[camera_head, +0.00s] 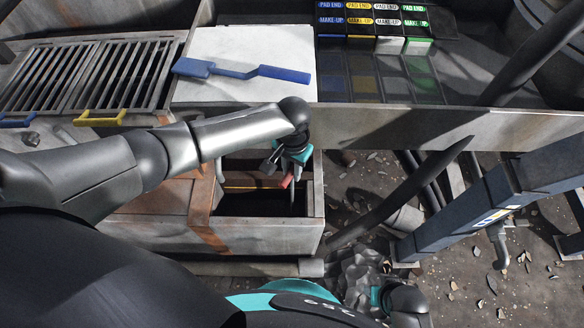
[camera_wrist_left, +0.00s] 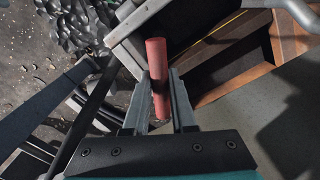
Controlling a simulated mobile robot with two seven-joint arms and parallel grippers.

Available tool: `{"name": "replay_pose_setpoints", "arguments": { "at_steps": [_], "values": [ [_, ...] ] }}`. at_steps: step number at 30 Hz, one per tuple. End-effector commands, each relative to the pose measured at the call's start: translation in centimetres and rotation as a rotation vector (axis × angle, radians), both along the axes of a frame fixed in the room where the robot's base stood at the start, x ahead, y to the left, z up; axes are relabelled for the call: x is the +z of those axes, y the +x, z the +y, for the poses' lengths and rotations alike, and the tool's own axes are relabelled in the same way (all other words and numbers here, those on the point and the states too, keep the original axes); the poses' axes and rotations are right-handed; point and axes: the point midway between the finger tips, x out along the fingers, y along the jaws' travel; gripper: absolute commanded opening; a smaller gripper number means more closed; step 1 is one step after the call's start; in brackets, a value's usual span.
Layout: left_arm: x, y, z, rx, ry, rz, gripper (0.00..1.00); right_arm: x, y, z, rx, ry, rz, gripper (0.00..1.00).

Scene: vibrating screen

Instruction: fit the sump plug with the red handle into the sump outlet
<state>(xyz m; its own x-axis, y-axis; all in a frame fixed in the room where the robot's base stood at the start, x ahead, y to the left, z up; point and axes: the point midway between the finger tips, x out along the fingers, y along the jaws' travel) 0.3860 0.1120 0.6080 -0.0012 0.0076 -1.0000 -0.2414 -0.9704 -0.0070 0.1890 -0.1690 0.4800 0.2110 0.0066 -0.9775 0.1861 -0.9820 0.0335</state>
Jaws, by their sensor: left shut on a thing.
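My left gripper (camera_head: 287,179) is shut on the red handle (camera_wrist_left: 157,72) of the sump plug. The handle stands between the two fingers in the left wrist view. In the head view a small red part of the handle (camera_head: 287,181) shows under the gripper. The gripper is over the open sump box (camera_head: 265,232), near its right side. The plug's lower end and the sump outlet cannot be made out, so I cannot tell whether they touch. The jaws of my right gripper do not show.
A blue scraper-like tool (camera_head: 240,71) lies on a white board (camera_head: 215,98) behind the arm. Screen panels (camera_head: 95,75) with blue and yellow handles are at the left. Labelled boxes (camera_head: 389,45) stand at the back. A dark blue beam (camera_head: 480,212) crosses the right; grey lumps (camera_head: 357,272) lie below the box.

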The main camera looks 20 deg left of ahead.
Motion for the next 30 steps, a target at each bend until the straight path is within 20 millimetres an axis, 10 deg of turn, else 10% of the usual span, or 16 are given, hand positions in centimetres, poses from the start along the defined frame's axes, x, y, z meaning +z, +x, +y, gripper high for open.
{"name": "replay_pose_setpoints", "arguments": {
  "at_steps": [28,29,30],
  "values": [
    [-2.4,0.0,-0.1,0.0,-0.001,-0.001,0.0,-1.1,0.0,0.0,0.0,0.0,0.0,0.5],
    [-2.4,0.0,-0.1,0.0,-0.001,-0.001,0.25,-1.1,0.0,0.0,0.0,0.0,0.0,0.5],
    [-2.3,0.0,-0.1,0.0,-0.001,-0.001,0.3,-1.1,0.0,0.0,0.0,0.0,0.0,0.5]
  ]
}}
